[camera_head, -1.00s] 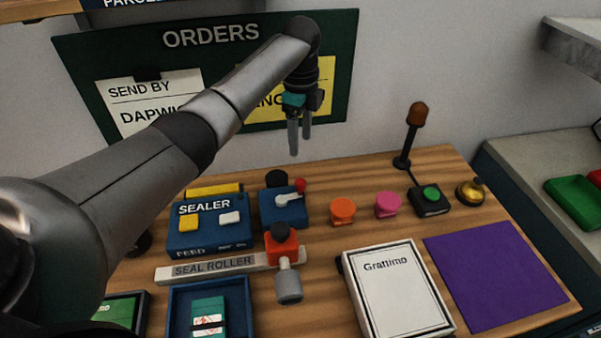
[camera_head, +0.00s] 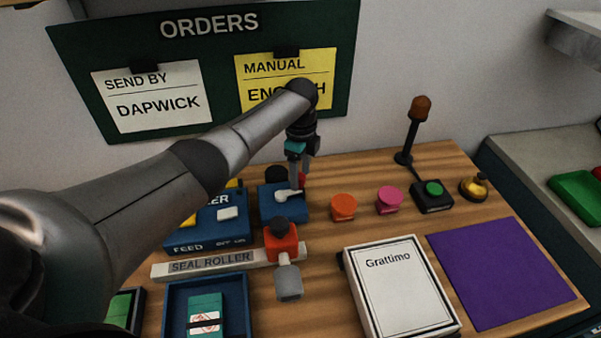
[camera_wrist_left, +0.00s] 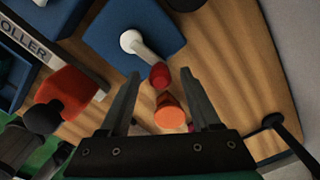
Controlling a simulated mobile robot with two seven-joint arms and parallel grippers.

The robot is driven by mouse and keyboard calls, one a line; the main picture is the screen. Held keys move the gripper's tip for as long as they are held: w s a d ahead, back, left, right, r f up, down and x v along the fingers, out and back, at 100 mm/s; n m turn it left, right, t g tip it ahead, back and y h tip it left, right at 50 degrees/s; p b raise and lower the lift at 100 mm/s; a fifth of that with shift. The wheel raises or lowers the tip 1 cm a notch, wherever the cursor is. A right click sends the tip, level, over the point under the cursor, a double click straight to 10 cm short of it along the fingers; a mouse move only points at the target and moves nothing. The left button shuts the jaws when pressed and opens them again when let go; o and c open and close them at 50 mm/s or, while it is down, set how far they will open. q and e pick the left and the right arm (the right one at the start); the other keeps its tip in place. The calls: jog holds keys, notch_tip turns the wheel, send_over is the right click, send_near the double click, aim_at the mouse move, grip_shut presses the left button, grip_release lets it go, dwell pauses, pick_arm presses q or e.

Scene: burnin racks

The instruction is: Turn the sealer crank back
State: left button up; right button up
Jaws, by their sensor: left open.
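The sealer crank (camera_head: 283,196) is a white lever on a blue block (camera_head: 280,210) beside the blue sealer box (camera_head: 190,237). In the left wrist view the white crank arm (camera_wrist_left: 140,47) ends in a red knob (camera_wrist_left: 160,75). My left gripper (camera_head: 298,187) points down at the crank's knob and partly hides it in the head view. In the left wrist view my left gripper (camera_wrist_left: 157,85) is open, with the red knob between the lines of its two fingers, near the tips. I cannot tell whether a finger touches it.
An orange button (camera_head: 344,206) and a pink button (camera_head: 389,200) stand right of the crank. A red-and-grey roller handle (camera_head: 282,243) sits in front on the seal roller bar (camera_head: 210,263). A boxed item (camera_head: 400,285) and a purple mat (camera_head: 505,270) lie front right.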

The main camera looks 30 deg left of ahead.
pick_arm(q)
grip_shut()
dwell(0.4)
